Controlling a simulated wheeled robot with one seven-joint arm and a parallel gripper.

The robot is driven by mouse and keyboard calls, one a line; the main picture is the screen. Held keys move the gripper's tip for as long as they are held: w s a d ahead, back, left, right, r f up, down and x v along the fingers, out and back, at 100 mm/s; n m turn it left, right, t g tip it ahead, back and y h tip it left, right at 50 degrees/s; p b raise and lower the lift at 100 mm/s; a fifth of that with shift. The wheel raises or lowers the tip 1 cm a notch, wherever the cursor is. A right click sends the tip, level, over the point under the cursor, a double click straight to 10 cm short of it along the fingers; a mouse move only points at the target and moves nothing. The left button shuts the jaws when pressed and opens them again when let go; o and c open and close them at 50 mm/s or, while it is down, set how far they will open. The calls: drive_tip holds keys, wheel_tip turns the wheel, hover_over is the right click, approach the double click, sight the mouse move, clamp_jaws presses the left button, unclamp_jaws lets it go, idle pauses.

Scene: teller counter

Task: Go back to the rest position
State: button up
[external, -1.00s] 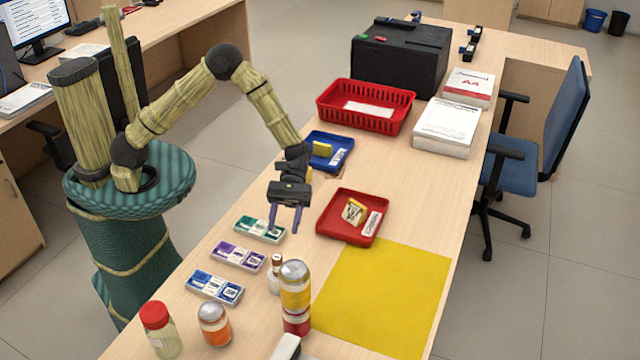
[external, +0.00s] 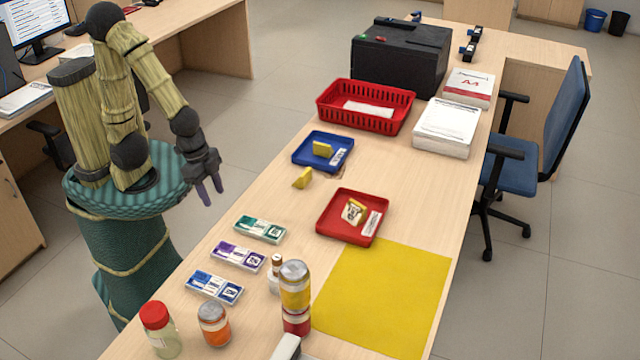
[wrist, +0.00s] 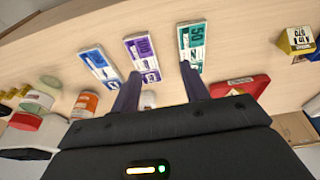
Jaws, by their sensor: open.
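My gripper (external: 208,190) is open and empty, in the air beside the counter's left edge in the external view, close to my base. My arm is folded back over the base. In the wrist view the two fingers of my gripper (wrist: 160,88) are spread apart with nothing between them. Beyond them lie the blue (wrist: 100,66), purple (wrist: 142,58) and green (wrist: 191,46) label trays on the counter (external: 300,225). No held object is visible.
A blue tray (external: 300,156) holds a yellow block; another yellow block (external: 302,178) lies on the bare counter. A red tray (external: 328,226), red basket (external: 365,118) and yellow mat (external: 385,300) are further right. Jars (external: 214,325) and bottles stand at the near end.

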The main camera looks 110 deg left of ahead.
drive_tip(key=w+p+v, duration=0.3)
drive_tip(key=p+v, duration=1)
drive_tip(key=shift+r, duration=0.25)
idle(0.8)
